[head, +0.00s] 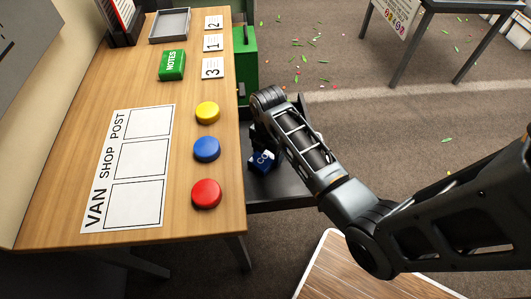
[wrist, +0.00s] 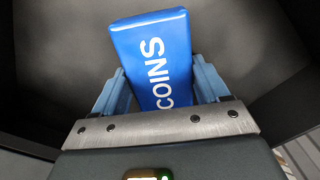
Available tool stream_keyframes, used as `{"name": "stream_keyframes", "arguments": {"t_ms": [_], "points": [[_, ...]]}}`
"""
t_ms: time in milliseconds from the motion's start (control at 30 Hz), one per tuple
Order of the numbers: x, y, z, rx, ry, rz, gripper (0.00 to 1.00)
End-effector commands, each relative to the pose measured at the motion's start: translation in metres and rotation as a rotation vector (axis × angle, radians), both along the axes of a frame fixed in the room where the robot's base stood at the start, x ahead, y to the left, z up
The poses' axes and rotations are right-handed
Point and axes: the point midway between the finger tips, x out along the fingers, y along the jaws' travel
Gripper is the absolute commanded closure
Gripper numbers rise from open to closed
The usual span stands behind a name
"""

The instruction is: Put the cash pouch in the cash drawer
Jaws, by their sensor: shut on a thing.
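A blue block-like pouch marked COINS (wrist: 150,45) stands between the two fingers of my gripper (wrist: 163,88) in the wrist view. The fingers are shut on its sides. In the head view the pouch (head: 262,161) shows below the end of my arm, over the open dark drawer (head: 290,192) at the desk's right side. The gripper itself is mostly hidden there by my arm. Dark surfaces surround the pouch in the wrist view. I cannot tell whether the pouch touches the drawer floor.
The wooden desk (head: 80,215) holds a green NOTES block (head: 172,65), a grey tray (head: 170,25), number cards, a VAN SHOP POST sheet (head: 130,165), and yellow, blue and red discs (head: 206,194). A green cabinet (head: 245,60) stands behind the drawer.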

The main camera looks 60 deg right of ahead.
Motion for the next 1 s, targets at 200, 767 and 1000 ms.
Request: {"name": "stream_keyframes", "arguments": {"t_ms": [200, 767, 1000], "points": [[0.000, 0.000, -0.003, 0.000, -0.001, 0.000, 0.24], [0.000, 0.000, 0.001, 0.000, 0.000, 0.000, 0.00], [0.002, 0.000, 0.038, -0.003, -0.005, 0.002, 0.00]]}}
